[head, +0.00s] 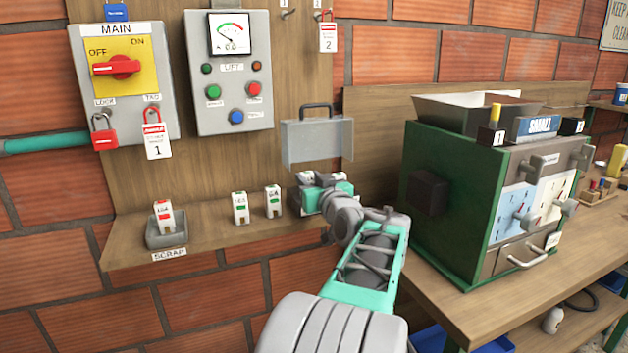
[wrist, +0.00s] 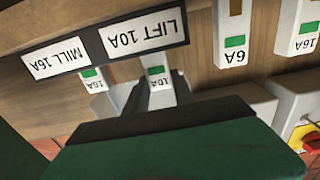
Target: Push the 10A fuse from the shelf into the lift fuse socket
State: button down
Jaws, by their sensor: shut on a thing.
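The 10A fuse (wrist: 157,82) is white with a green window and stands between my gripper's dark fingers in the wrist view. My gripper (wrist: 158,98) is shut on it. The picture there is upside down. The fuse is right beside the LIFT 10A label (wrist: 145,33), in line with the lift fuse socket. How deep it sits, I cannot tell. In the head view my gripper (head: 328,194) is at the fuse holder under the raised clear cover (head: 317,142), and hides most of the holder and the fuse.
A 16A fuse (head: 240,208) and a 6A fuse (head: 273,201) stand on the shelf (head: 205,240), left of my gripper. A red-marked fuse (head: 164,214) stands in the scrap tray (head: 168,240). Another fuse (wrist: 94,80) is by the MILL 16A label (wrist: 55,63). A green machine (head: 425,225) stands right.

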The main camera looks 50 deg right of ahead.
jog(key=shift+f+b, duration=0.85)
jog(key=shift+b, duration=0.5)
dwell(0.5)
dwell(0.3)
jog(key=c, duration=1)
grip_release()
jog(key=shift+o, duration=0.2)
jog(key=shift+s, duration=0.1)
